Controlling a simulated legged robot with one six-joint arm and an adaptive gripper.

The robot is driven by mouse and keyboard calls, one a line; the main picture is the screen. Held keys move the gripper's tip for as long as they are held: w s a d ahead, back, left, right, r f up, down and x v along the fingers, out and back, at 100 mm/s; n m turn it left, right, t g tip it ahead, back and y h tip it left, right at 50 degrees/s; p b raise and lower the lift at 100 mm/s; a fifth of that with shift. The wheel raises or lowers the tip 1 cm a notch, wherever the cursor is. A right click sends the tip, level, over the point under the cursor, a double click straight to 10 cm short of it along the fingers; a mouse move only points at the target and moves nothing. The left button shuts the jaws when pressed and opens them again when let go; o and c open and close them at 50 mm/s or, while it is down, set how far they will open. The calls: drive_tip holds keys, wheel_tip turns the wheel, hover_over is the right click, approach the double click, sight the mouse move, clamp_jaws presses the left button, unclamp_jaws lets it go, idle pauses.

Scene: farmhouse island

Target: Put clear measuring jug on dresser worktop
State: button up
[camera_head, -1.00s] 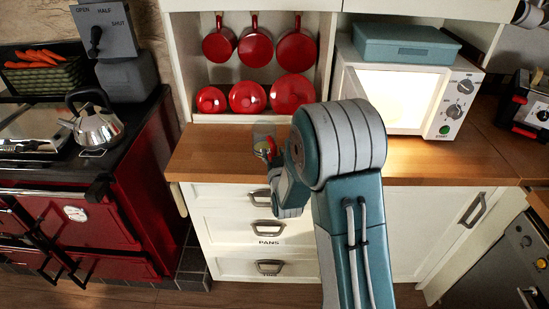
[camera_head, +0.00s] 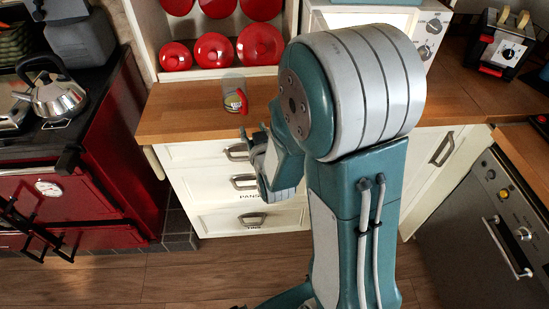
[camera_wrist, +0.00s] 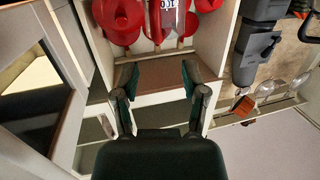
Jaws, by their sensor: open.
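The clear measuring jug (camera_head: 234,86) stands upright on the wooden dresser worktop (camera_head: 185,108), in front of the red pans. Something yellowish shows low in it and a red part at its right side. My gripper (camera_head: 254,136) is below and in front of the jug, at the worktop's front edge, apart from it. In the wrist view my gripper (camera_wrist: 159,76) has its two fingers spread wide with nothing between them. Beyond them is the brown worktop (camera_wrist: 155,74). A printed, partly red thing at the top edge there may be the jug; I cannot tell.
Red pans (camera_head: 211,51) fill the shelf behind the worktop. The red range (camera_head: 85,185) with a kettle (camera_head: 57,92) stands at left. A toaster (camera_head: 498,42) stands at far right. My arm hides the middle of the worktop. The worktop left of the jug is clear.

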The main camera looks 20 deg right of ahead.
drive_tip(key=s+a+r+g, duration=0.1)
drive_tip(key=s+r+g, duration=0.4)
drive_tip(key=s, duration=0.7)
drive_tip(key=s+a+r+n+g+y, duration=0.1)
drive_tip(key=s+r+g, duration=0.5)
drive_tip(key=s, duration=0.6)
drive_tip(key=shift+s+a, duration=0.15)
